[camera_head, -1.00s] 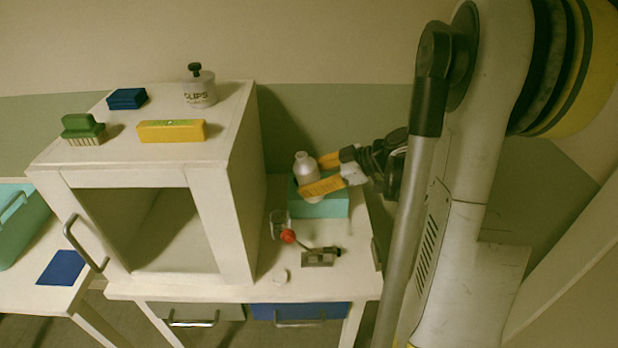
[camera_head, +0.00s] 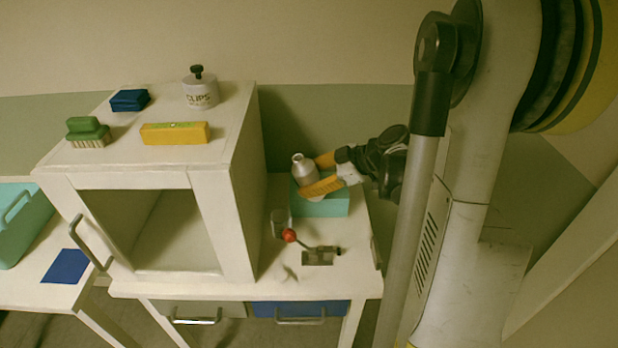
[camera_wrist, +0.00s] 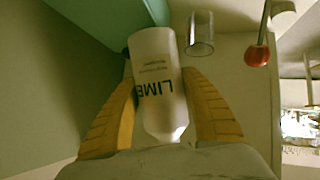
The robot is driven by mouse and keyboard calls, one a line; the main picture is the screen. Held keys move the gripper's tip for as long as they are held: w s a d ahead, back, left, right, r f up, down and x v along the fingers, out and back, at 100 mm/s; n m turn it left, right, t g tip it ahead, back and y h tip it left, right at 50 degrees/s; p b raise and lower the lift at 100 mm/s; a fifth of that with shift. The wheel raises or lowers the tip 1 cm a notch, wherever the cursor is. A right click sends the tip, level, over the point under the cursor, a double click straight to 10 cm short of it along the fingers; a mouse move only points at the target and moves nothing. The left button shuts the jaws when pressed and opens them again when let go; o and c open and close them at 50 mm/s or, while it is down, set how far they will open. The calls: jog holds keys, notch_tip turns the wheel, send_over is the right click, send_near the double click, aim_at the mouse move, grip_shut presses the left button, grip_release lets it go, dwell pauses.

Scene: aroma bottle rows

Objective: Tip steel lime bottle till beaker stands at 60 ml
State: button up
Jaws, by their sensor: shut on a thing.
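The steel lime bottle (camera_head: 304,172) is held between the two yellow fingers of my gripper (camera_head: 324,174), above the teal block at the right end of the bench. It leans a little to the left in the head view. In the wrist view the bottle (camera_wrist: 158,88) shows its LIME label between my gripper's fingers (camera_wrist: 160,112). The clear glass beaker (camera_head: 279,223) stands on the bench, in front and to the left of the bottle; it also shows in the wrist view (camera_wrist: 201,35). Its level and any marks are too small to read.
A lever with a red ball knob (camera_head: 290,235) stands close beside the beaker. The teal block (camera_head: 322,207) lies below the bottle. A white open-fronted cabinet (camera_head: 232,215) rises to the left, with a brush, a yellow block, a blue block and a CLIPS jar on top.

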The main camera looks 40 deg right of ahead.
jog(key=shift+a+n+g+h+p, duration=0.15)
jog(key=shift+a+n+h+p, duration=0.15)
jog(key=shift+h+p, duration=0.4)
jog(key=shift+a+n+g+h+p, duration=0.15)
jog(key=shift+n+h+p, duration=0.15)
jog(key=shift+h+p, duration=0.4)
dwell(0.5)
jog(key=shift+d+f+h+p, duration=0.1)
jog(key=shift+h+p, duration=0.2)
jog(key=shift+d+f+n+h+p, duration=0.2)
jog(key=shift+d+n+h, duration=0.1)
jog(key=shift+h, duration=0.25)
jog(key=shift+d+f+n+h+p, duration=0.2)
jog(key=shift+n+h, duration=0.1)
jog(key=shift+h, duration=0.25)
jog(key=shift+f+h, duration=0.15)
jog(key=shift+h, duration=0.15)
jog(key=shift+d+f+n+h+b, duration=0.15)
jog(key=shift+n+h+b, duration=0.15)
jog(key=shift+h+b, duration=0.1)
jog(key=shift+d+r+n+g+h, duration=0.25)
jog(key=shift+r+n+g+h, duration=0.1)
jog(key=shift+h, duration=0.35)
dwell(0.9)
jog(key=shift+a+f+h+b, duration=0.2)
jog(key=shift+f+h+b, duration=0.25)
jog(key=shift+b, duration=0.45)
dwell(1.5)
